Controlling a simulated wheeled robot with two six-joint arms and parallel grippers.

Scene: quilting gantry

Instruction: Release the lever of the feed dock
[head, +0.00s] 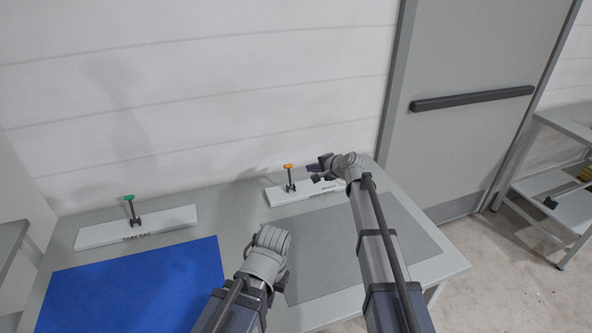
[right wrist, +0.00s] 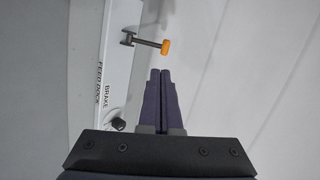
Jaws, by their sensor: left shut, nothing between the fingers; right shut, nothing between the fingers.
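The feed dock (head: 275,194) is a white plate at the back of the table, lettered FEED DOCK. Its lever (head: 289,176) has an orange knob and stands upright near the plate's left end. In the right wrist view the lever (right wrist: 148,42) stands out from its dark bracket, with the orange knob (right wrist: 166,48) just beyond my fingertips and apart from them. My right gripper (head: 314,168) is shut and empty, right of the lever; its fingers (right wrist: 160,72) are together. My left gripper (head: 281,284) is shut and empty over the table's front middle, its fingers partly hidden by the wrist.
A second white plate (head: 95,237) with a green-knobbed lever (head: 130,208) stands at the back left. A small dark knob (right wrist: 118,124) sits beside the word BRAKE. A blue mat (head: 130,290) and a grey mat (head: 325,240) cover the table. A wall is close behind.

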